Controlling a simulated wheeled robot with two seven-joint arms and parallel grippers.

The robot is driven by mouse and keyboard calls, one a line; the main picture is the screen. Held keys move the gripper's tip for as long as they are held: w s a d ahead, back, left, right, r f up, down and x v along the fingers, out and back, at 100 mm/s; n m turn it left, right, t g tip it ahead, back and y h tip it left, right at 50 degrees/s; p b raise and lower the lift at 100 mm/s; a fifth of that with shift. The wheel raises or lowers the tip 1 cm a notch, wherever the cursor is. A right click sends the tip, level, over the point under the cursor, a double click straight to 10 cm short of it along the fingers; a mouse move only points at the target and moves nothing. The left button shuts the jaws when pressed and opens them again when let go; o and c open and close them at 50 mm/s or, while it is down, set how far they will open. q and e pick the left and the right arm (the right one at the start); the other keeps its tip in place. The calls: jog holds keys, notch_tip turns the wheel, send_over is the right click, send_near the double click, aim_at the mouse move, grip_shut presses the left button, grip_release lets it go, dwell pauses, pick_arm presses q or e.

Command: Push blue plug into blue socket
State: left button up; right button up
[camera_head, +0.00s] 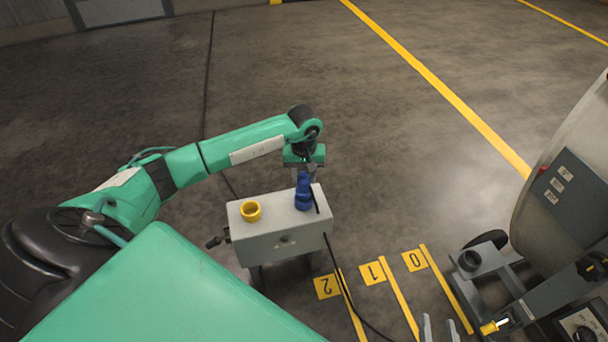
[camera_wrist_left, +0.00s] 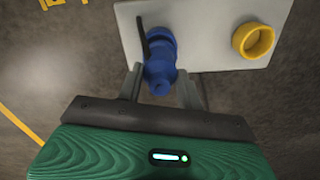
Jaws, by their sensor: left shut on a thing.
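The blue plug (camera_head: 303,188) stands about upright over the right part of a light grey box's top (camera_head: 278,208). It also shows in the left wrist view (camera_wrist_left: 160,68). My left gripper (camera_head: 303,174) is shut on the plug from behind, with one finger on each side of it in the left wrist view (camera_wrist_left: 161,90). The blue socket cannot be told apart from the plug; blue parts run down to the box top, and how deep the plug sits cannot be seen. My right gripper (camera_head: 439,330) shows only its two fingertips at the bottom edge, apart and empty.
A yellow socket (camera_head: 251,211) sits on the box's left part. A black cable (camera_head: 345,295) runs from the box across the floor. Floor marks 2, 1 and 0 lie to the right. A large grey machine (camera_head: 565,195) with a yellow-tipped part (camera_head: 494,326) stands at far right.

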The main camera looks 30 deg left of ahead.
pick_arm(q)
jog(key=shift+f, duration=0.15)
jog(key=shift+f+b, duration=0.9)
jog(key=shift+f, duration=0.1)
jog(key=o, duration=1)
